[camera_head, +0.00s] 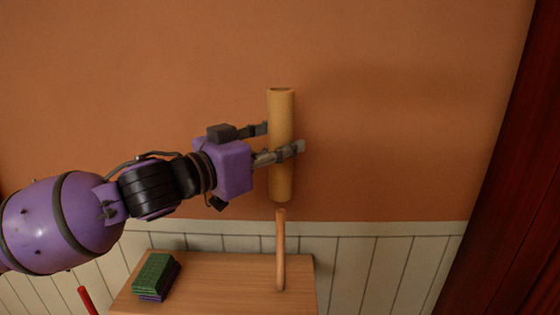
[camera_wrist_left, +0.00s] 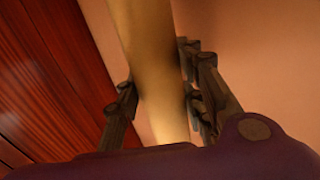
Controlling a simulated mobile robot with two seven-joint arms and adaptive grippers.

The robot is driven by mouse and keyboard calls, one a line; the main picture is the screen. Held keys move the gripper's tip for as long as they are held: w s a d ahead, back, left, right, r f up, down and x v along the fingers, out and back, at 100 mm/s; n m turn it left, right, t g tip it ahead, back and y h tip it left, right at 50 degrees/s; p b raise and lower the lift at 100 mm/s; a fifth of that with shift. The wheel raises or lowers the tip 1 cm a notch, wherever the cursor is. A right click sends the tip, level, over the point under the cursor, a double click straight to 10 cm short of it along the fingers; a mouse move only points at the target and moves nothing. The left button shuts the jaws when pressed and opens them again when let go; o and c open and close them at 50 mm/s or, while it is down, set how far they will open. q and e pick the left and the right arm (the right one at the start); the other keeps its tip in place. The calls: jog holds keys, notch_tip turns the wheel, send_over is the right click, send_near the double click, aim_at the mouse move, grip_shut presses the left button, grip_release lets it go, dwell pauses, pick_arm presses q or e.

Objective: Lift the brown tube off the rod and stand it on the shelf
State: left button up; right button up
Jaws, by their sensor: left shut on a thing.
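The brown tube (camera_head: 281,178) is upright, held in my left gripper (camera_head: 284,140), whose fingers close around its middle. In the left wrist view the tube (camera_wrist_left: 150,60) runs between the two fingers of the left gripper (camera_wrist_left: 165,100). The copper-coloured rod (camera_head: 280,250) stands upright on the wooden shelf (camera_head: 220,275), directly below the tube in the head view. A small gap shows between the tube's lower end and the rod's top. My right gripper is in neither view.
A stack of green and purple items (camera_head: 155,277) lies on the shelf's left part. A red stick-like thing (camera_head: 87,300) shows at the lower left. Bare shelf lies between the stack and the rod. A dark red wooden panel (camera_head: 505,170) stands at the right.

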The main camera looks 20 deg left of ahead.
pick_arm(q)
jog(key=shift+r, duration=0.3)
jog(key=shift+f, duration=0.1)
jog(key=shift+f, duration=0.7)
